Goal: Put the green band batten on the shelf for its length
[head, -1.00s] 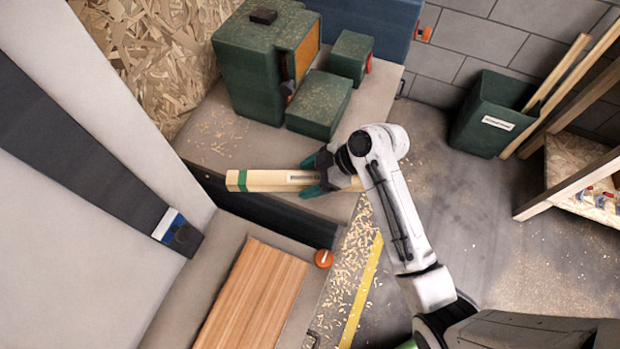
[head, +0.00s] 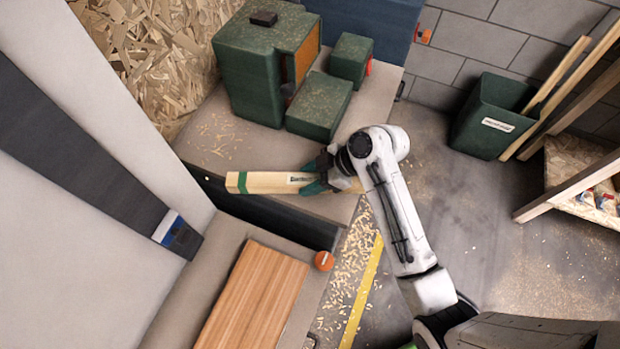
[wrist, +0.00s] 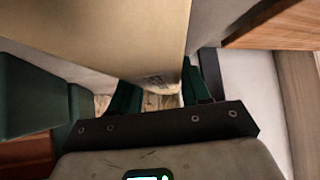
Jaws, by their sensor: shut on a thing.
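The green band batten (head: 270,182) is a pale wooden bar with a green band near its left end in the head view. A dark printed label shows on it near my gripper. My gripper (head: 320,178) is shut on the batten toward its right end and holds it roughly level across the picture, by the front edge of the grey bench. In the wrist view the batten (wrist: 120,35) fills the upper middle, between the green fingers of my gripper (wrist: 155,95). I cannot tell the gap between batten and bench. No shelf can be clearly made out.
A green machine (head: 250,70) and green blocks (head: 320,104) stand on the bench behind the batten. A reddish wooden board (head: 255,295) lies in front, beside an orange knob (head: 324,261). A green bin (head: 490,118) and a wooden rack (head: 580,180) stand right; open floor lies between.

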